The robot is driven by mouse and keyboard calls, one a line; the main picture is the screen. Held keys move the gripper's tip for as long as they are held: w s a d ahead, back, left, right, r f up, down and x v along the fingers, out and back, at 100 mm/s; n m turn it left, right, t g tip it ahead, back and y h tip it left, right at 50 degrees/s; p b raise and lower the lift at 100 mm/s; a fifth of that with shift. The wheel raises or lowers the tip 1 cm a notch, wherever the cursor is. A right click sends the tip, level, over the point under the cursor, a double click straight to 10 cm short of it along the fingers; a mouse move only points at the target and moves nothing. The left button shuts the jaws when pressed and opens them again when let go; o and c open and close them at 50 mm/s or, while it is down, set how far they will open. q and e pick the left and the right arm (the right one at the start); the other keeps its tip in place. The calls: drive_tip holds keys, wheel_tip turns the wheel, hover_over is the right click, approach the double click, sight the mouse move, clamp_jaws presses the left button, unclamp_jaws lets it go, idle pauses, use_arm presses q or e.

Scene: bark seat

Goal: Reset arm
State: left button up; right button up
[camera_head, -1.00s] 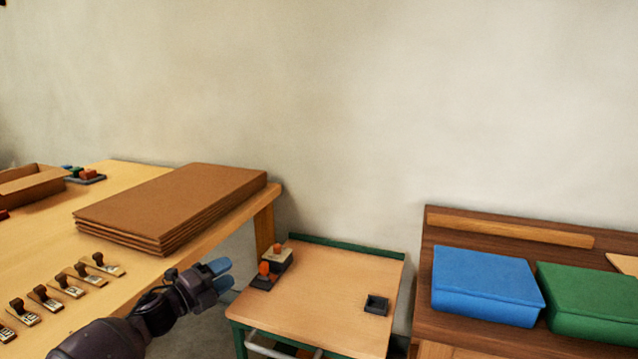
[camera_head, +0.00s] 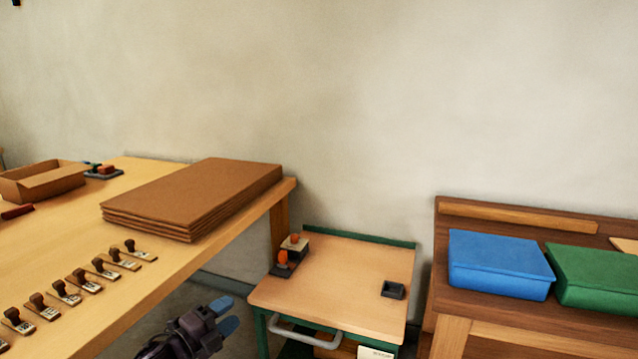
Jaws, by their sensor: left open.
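My left gripper (camera_head: 225,316) shows at the bottom of the head view, dark with blue fingertips. It is open, with nothing seen between its fingers. It is in front of the gap between the left table and the small green-edged cart (camera_head: 345,280), left of the cart's front corner. My right gripper is not in view.
The wooden table (camera_head: 165,275) at left bears stacked brown boards (camera_head: 195,195), a row of several stamps (camera_head: 75,280) and an open cardboard box (camera_head: 42,182). Orange-knobbed items (camera_head: 283,262) and a small dark tray (camera_head: 393,290) sit on the cart. A blue bin (camera_head: 500,265) and green bin (camera_head: 595,278) stand at right.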

use_arm(q)
drive_tip(key=s+f+n+y+b, duration=0.35)
drive_tip(key=s+f+n, duration=0.55)
drive_tip(key=s+f, duration=0.6)
drive_tip(key=s+a+f+n+g+y+b, duration=0.1)
drive_tip(key=s+f+n+y, duration=0.2)
drive_tip(key=s, duration=0.6)
drive_tip(key=s+a+f+n+g+y+b, duration=0.1)
drive_tip(key=s+f+n+y+b, duration=0.15)
drive_tip(key=s+n, duration=0.4)
drive_tip(key=s+a+n+g+y+b, duration=0.2)
drive_tip(key=s+a+n+g, duration=0.15)
drive_tip(key=s, duration=0.95)
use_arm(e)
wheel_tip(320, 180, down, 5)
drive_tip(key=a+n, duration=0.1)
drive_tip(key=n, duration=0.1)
use_arm(q)
wheel_tip(320, 180, up, 11)
drive_tip(key=a+n+t+p, duration=0.1)
drive_tip(key=t+p, duration=0.1)
drive_tip(key=p, duration=1.4)
drive_tip(key=shift+a+r+n, duration=0.2)
drive_tip(key=shift+a+n, duration=0.1)
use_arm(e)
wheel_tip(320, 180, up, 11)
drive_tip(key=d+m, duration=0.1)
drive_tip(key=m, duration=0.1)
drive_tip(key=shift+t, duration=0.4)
